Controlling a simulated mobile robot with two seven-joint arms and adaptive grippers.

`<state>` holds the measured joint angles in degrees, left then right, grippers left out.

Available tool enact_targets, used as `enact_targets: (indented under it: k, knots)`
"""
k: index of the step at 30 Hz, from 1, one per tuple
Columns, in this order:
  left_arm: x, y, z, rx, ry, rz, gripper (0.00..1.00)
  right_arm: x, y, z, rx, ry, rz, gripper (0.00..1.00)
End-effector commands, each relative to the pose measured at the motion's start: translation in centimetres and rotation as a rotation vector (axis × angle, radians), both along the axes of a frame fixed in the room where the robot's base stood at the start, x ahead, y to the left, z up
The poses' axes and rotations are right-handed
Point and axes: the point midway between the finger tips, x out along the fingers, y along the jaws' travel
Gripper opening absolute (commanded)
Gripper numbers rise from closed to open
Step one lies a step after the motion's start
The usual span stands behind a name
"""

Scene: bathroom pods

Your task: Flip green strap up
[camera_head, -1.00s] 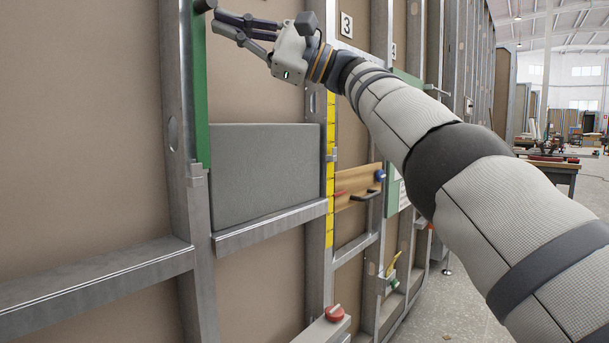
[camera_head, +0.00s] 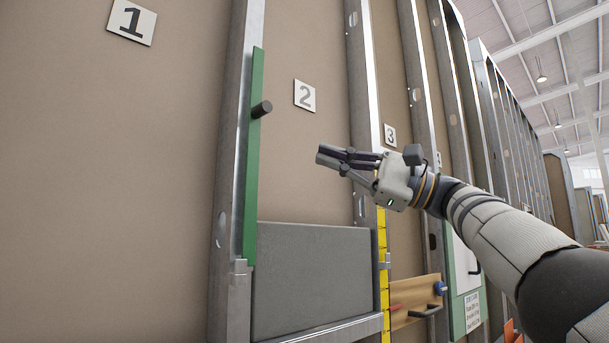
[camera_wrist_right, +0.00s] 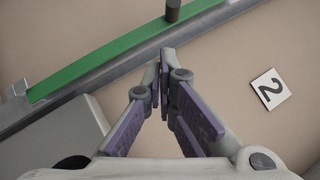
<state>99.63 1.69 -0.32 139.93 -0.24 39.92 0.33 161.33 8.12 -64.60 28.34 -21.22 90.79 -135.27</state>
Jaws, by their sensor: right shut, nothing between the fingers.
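The green strap (camera_head: 252,165) stands upright along the metal stud between panels 1 and 2 in the head view. A dark round knob (camera_head: 261,109) sticks out near its upper part, and a grey bracket (camera_head: 240,267) is at its lower end. The strap also shows in the right wrist view (camera_wrist_right: 105,62), with the knob (camera_wrist_right: 173,10) at the top. My right gripper (camera_head: 319,155) is shut and empty, to the right of the strap and below the knob's height, apart from both. Its fingertips (camera_wrist_right: 166,52) point toward the stud in the wrist view. My left gripper is out of view.
A grey block (camera_head: 312,275) sits on a metal ledge right of the strap's lower end. A yellow strip (camera_head: 383,280), a wooden board with a handle (camera_head: 415,300) and a green-edged sign (camera_head: 466,290) are farther right. Brown panel 1 (camera_head: 110,170) is clear.

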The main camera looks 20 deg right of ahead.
Motion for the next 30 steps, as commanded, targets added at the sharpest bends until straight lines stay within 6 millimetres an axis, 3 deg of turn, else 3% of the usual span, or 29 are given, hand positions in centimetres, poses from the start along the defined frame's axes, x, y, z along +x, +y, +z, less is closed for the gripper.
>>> enact_targets:
  k: [6,23,26,29,30]
  knots:
    - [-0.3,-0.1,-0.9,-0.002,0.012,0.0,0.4,-1.0,-2.3,-1.1,0.002,0.003,-0.003,0.0]
    - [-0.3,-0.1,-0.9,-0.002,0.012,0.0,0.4,-0.6,-3.1,-1.6,0.031,0.029,-0.007,0.0]
    - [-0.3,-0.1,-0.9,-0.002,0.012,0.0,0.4,2.5,-5.9,-4.9,0.208,0.198,-0.023,0.0]
    - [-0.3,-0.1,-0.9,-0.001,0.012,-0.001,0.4,7.1,-10.4,-12.1,0.516,0.479,-0.045,0.0]
    - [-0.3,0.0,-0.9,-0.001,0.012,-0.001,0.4,8.5,-12.0,-15.4,0.642,0.586,-0.053,0.0]
